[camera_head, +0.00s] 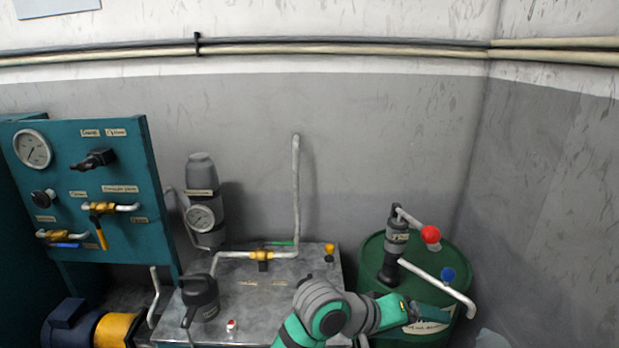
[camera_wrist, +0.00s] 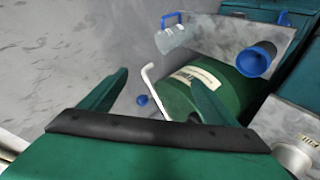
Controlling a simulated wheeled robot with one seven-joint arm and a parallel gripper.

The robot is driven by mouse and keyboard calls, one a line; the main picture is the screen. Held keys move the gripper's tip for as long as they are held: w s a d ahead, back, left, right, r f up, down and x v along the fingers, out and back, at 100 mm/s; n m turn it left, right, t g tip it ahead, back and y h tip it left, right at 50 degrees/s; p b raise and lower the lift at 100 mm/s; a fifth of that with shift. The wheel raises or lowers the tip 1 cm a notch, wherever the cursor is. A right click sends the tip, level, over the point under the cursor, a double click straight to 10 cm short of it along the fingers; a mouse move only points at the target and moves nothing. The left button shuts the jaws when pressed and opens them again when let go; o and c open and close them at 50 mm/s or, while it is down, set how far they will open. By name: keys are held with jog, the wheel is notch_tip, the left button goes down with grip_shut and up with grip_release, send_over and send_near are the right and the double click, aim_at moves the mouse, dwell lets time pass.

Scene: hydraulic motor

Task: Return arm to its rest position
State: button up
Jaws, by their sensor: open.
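My arm shows at the bottom of the head view, in grey and green, reaching right to the green drum. My gripper (camera_head: 440,314) is in front of the drum (camera_head: 374,254), partly over its label. In the wrist view my gripper (camera_wrist: 158,76) has its two green fingers spread wide, with nothing between them. The drum also shows beyond the fingers in the wrist view (camera_wrist: 222,92), with a bent white pipe (camera_wrist: 148,76) beside it. I cannot tell whether the gripper touches the drum.
A grey tank top (camera_head: 262,300) with pipework lies left of my arm. A teal gauge panel (camera_head: 60,160) is farther left.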

notch_tip(320, 180, down, 6)
jog(key=n+t+h, duration=0.1)
jog(key=n+t, duration=0.5)
jog(key=t, duration=0.4)
jog(key=s+a+f+n+t+y, duration=0.35)
jog(key=s+a+f+y, duration=0.6)
jog(key=f, duration=0.45)
jog(key=s+a+f+m+g+y, duration=0.1)
jog(key=s+a+m, duration=0.3)
jog(key=s, duration=0.8)
jog(key=s+a+f+m+g+y, duration=0.1)
jog(key=s+a+m, duration=0.3)
jog(key=s+a, duration=0.4)
jog(key=f+v, duration=0.1)
jog(key=v, duration=0.4)
jog(key=shift+s, duration=0.35)
jog(key=shift+s, duration=0.1)
